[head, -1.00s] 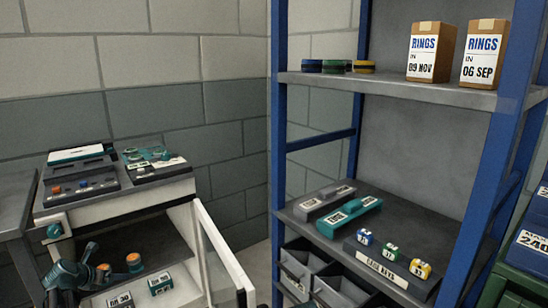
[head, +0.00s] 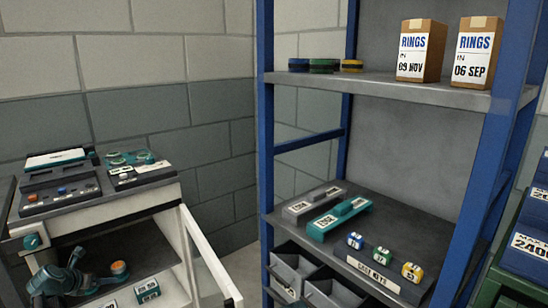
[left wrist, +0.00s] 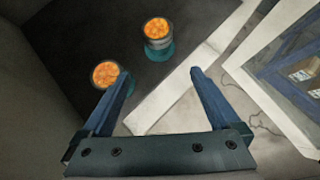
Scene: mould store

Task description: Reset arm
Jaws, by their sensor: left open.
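My left gripper (left wrist: 161,73) is open in the left wrist view, its two blue fingers spread with nothing between them. Two teal cylinders with orange tops stand ahead of it: one (left wrist: 107,73) just by the left fingertip, the other (left wrist: 158,32) farther off. In the head view my left arm (head: 62,283) reaches low at the left, into the front of an open cabinet (head: 150,203). One orange-topped cylinder (head: 118,268) shows beside it; the other seems hidden behind the arm. My right gripper is not in view.
The cabinet's open white door (head: 210,255) stands to the right of my left arm. A labelled teal box (head: 147,290) sits inside the cabinet. A blue-framed shelf (head: 265,150) holds two rings boxes (head: 420,50), round tins and labelled pieces.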

